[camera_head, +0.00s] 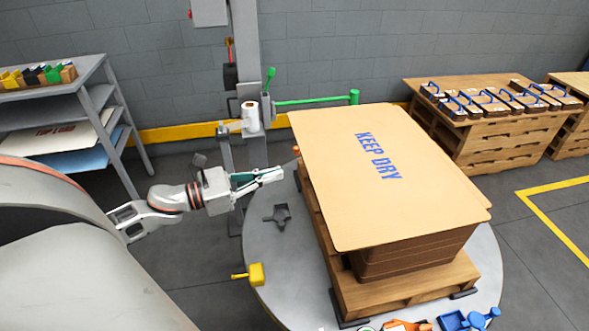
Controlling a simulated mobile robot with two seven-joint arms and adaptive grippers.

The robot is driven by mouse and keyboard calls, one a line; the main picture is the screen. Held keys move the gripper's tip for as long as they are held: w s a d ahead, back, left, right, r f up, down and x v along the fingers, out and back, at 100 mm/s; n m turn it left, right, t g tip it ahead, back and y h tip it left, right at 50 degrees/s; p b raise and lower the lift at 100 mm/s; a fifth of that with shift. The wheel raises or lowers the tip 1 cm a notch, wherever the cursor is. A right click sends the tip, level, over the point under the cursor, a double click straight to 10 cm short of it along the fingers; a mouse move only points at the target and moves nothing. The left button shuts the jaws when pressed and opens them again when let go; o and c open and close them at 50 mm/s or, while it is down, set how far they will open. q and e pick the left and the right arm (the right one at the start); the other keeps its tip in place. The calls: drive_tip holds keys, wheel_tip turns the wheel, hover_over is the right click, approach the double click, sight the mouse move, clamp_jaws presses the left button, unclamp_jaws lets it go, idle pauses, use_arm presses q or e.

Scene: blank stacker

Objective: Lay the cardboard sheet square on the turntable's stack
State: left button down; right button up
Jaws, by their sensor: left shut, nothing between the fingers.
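The tan cardboard sheet (400,205), printed KEEP DRY in blue, lies over the brown stack (415,256) and covers its top. Its edges reach past the stack's visible sides at the front and right; whether it rests flush all round cannot be told. The stack stands on a wooden pallet (405,293) on the round grey turntable (275,235). My left gripper (281,174) is shut and empty, just left of the sheet's left edge, above the turntable's rim. I see no contact with the sheet.
A grey post (245,50) with a green bar (310,100) stands behind the turntable. A yellow piece (256,274) sits at its left rim, coloured tools (468,319) at its front. A shelf rack (95,95) stands left, loaded pallets (490,140) right.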

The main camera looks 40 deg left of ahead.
use_arm(q)
drive_tip(key=x, duration=0.5)
drive_tip(key=shift+w+d, duration=0.2)
drive_tip(key=shift+w, duration=0.15)
use_arm(e)
drive_tip(key=shift+w+a+r, duration=0.15)
drive_tip(key=shift+w+r, duration=0.05)
drive_tip(key=shift+w, duration=0.15)
drive_tip(key=shift+s, duration=0.1)
